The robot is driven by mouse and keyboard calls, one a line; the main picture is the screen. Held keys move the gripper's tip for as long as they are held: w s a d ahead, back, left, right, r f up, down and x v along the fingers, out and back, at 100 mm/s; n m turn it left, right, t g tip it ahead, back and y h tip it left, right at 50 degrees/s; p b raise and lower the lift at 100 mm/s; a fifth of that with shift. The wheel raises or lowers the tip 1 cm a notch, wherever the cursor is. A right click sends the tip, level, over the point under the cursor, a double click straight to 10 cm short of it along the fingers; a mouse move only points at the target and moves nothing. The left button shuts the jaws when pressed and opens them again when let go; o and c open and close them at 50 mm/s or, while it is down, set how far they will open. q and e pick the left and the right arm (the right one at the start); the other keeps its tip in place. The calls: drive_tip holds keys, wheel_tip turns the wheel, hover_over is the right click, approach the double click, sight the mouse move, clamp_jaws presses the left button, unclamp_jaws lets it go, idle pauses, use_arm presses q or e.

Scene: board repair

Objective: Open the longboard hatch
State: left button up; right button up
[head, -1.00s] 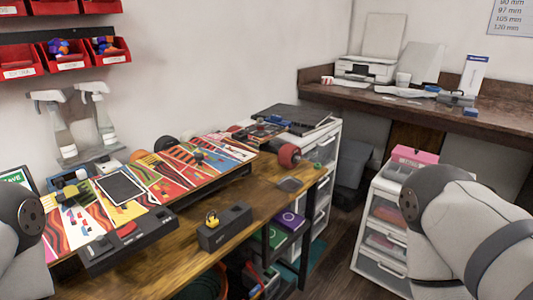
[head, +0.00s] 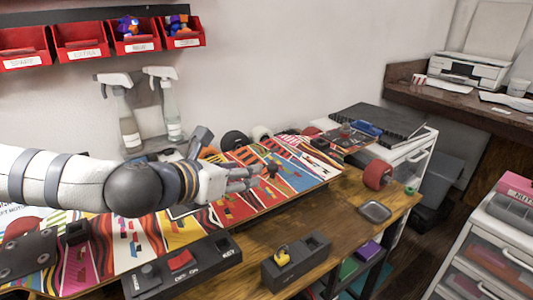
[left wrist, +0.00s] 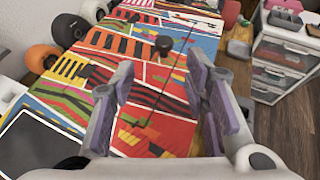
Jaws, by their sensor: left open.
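The longboard (head: 300,160) is a long, brightly patterned deck lying on the wooden workbench. A small dark knob (head: 271,170) stands up from its surface; it also shows in the left wrist view (left wrist: 163,44). Thin seam lines run across the deck near the knob, and no raised panel shows. My left gripper (head: 252,178) is above the board, just left of the knob in the head view. In the left wrist view its purple-padded fingers (left wrist: 162,85) are spread and empty, with the knob beyond them. My left arm hides part of the deck. My right gripper is not in view.
A black switch box (head: 210,253) with a red rocker stands along the board's near edge. A dark block with a yellow padlock (head: 281,257) sits at the bench front. Wheels (head: 377,174) and spray bottles (head: 170,112) stand around the board. The bench right of the padlock is fairly clear.

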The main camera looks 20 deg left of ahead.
sight(272, 166)
use_arm(q)
drive_tip(key=shift+w+d, duration=0.1)
drive_tip(key=shift+w, duration=0.1)
drive_tip(key=w+f, duration=0.1)
drive_tip(key=w+d+f+b, duration=0.1)
drive_tip(key=shift+w+d, duration=0.2)
drive_tip(key=shift+w, duration=0.15)
drive_tip(key=x, duration=0.3)
drive_tip(key=b+x, duration=0.1)
drive_tip(key=x, duration=0.2)
drive_tip(key=shift+w+r, duration=0.1)
drive_tip(key=shift+w, duration=0.25)
drive_tip(key=shift+w+d, duration=0.15)
drive_tip(key=shift+w, duration=0.2)
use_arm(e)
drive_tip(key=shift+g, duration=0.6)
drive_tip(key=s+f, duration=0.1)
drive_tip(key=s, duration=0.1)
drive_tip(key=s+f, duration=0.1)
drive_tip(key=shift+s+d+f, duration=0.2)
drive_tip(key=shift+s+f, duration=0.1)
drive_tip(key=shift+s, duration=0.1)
use_arm(q)
clamp_jaws()
